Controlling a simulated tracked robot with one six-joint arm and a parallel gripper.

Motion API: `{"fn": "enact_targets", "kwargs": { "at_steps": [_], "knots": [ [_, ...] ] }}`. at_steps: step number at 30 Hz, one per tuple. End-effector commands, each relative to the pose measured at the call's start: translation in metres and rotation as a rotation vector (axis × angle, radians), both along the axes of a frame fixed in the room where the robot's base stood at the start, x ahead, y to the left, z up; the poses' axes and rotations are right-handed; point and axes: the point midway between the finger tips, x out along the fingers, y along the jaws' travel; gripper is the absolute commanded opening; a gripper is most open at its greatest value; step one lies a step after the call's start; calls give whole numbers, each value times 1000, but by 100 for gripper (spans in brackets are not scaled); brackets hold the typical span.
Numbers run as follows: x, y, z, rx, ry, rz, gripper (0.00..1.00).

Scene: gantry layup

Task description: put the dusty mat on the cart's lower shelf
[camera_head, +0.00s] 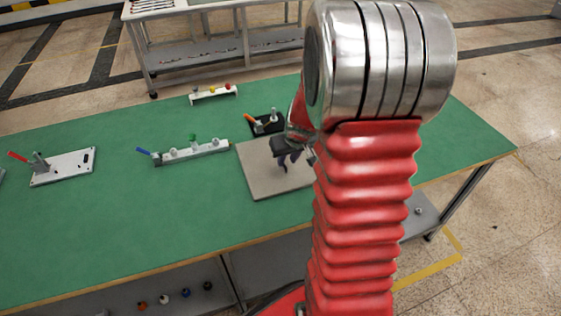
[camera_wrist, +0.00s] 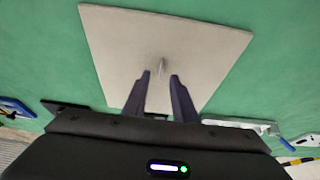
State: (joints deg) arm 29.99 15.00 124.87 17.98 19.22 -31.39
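A flat, square grey-beige mat (camera_head: 262,180) lies on the green table, partly hidden behind my arm in the head view. It fills the middle of the wrist view (camera_wrist: 120,40). A small dark mark or upright piece shows on it between my fingertips; I cannot tell which. My gripper (camera_head: 284,162) is over the mat; its two dark fingers (camera_wrist: 160,76) are apart with a gap between them. I cannot tell whether the tips touch the mat. A grey wheeled cart (camera_head: 143,62) stands behind the table, with a lower shelf (camera_head: 200,52) carrying several small parts.
A black fixture with an orange handle (camera_head: 267,123) stands close behind the mat. A grey bar fixture with a blue handle (camera_head: 190,152) lies to its left. A white plate with a red handle (camera_head: 62,167) is farther left. Green table surface is clear at front left.

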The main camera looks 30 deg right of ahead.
Motion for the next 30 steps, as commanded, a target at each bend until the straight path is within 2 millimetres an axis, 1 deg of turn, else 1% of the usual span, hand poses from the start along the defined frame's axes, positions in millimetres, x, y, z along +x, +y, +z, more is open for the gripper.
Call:
{"fn": "enact_targets", "kwargs": {
  "at_steps": [3, 6, 9, 26, 27, 30],
  "knots": [
    [6, 0, -13, 2, 2, -1, 25],
    [9, -1, -22, 2, 3, -1, 25],
    [11, -2, -27, 1, 1, -2, 25],
    [11, -2, -28, 1, 0, -2, 25],
    [11, -2, -28, 1, 0, -2, 24],
    [11, -2, -28, 1, 0, -2, 17]
  ]
}}
